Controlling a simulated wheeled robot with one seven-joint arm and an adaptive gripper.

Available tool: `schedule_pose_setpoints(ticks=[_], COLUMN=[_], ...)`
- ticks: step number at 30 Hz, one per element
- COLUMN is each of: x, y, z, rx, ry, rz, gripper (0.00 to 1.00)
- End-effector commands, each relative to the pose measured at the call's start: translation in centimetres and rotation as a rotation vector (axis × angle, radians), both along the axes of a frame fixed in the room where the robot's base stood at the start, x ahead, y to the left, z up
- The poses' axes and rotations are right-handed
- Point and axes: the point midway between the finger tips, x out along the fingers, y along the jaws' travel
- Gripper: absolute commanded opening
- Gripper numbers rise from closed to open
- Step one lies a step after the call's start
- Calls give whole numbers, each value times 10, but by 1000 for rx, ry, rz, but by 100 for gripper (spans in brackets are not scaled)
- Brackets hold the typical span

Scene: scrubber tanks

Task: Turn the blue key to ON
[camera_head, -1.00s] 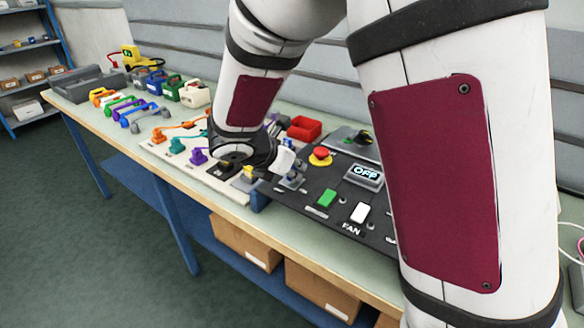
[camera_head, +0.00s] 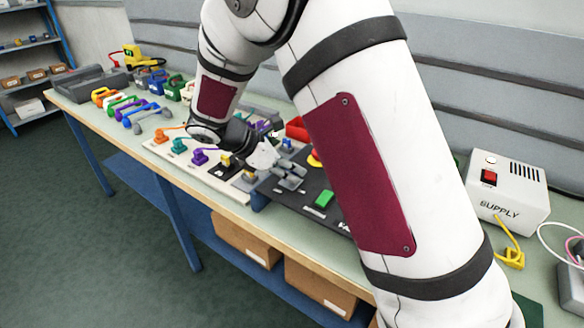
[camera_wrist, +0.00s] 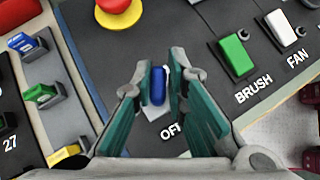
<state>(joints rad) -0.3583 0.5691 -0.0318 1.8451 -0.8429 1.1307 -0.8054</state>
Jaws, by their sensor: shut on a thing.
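In the wrist view the blue key (camera_wrist: 158,86) stands on a white plate on the dark panel. Part of a label beginning "OF" (camera_wrist: 170,130) shows just below it. My gripper (camera_wrist: 160,82) has its two fingers on either side of the key and is shut on it, the fingertips near its top. In the head view my gripper (camera_head: 289,175) is low over the left part of the dark panel (camera_head: 318,183). The key between the fingers cannot be made out there.
A red and yellow emergency button (camera_wrist: 118,10), a green BRUSH switch (camera_wrist: 235,55) and a white FAN switch (camera_wrist: 280,28) are close by. Small coloured keys or tags (camera_wrist: 40,93) stand left. The white SUPPLY box (camera_head: 508,195) is at the right of the bench.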

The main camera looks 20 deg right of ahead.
Motion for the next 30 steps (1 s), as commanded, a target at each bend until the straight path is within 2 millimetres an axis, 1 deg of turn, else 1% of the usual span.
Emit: schedule_pose_setpoints(ticks=[1,9,15,22,30], x=[4,5,5,5,5], y=[2,1,1,0,1], z=[1,0,1,1,2], rx=[4,3,4,4,5], ry=[-10,-11,-12,-13,-15], rz=[-40,-274,-404,-493,-527], gripper=[0,0,0,0,0])
